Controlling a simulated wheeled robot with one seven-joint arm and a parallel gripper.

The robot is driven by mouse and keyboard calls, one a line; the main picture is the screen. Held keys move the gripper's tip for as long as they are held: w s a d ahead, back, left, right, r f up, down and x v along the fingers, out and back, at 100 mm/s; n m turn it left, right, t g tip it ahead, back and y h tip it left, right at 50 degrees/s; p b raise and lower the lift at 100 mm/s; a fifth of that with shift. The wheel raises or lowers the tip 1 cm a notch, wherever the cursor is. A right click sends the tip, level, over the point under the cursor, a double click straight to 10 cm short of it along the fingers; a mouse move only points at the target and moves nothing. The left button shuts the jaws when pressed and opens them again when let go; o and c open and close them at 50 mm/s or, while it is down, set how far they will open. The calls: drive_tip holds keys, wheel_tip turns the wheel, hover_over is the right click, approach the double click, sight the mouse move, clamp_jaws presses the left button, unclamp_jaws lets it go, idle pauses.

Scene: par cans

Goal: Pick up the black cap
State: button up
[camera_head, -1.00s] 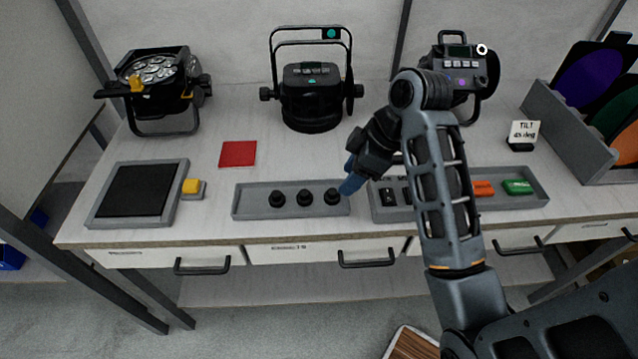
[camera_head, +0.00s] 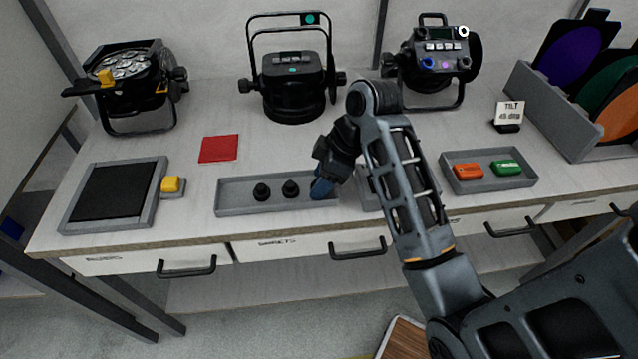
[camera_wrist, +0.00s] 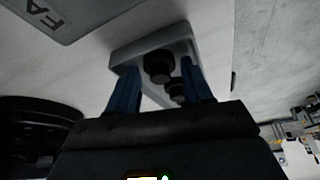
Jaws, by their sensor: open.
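Two black caps, a left one (camera_head: 261,192) and a middle one (camera_head: 290,188), stand upright in a long grey tray (camera_head: 235,209) near the table's front edge. My gripper (camera_head: 320,188) has blue fingers and is low at the tray's right end, where it hides the third cap's spot. In the wrist view the fingers are apart, with one black cap (camera_wrist: 158,66) showing between the fingertips and another (camera_wrist: 178,90) partly hidden near the right finger. I cannot tell whether the fingers touch a cap.
Stage lamps (camera_head: 292,85) stand behind. A red square (camera_head: 219,148) and a yellow button (camera_head: 173,185) lie left. A small sign (camera_head: 509,112) stands right.

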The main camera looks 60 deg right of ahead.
drive_tip(key=c, duration=0.8)
drive_tip(key=shift+c, duration=0.2)
drive_tip(key=shift+r, duration=0.1)
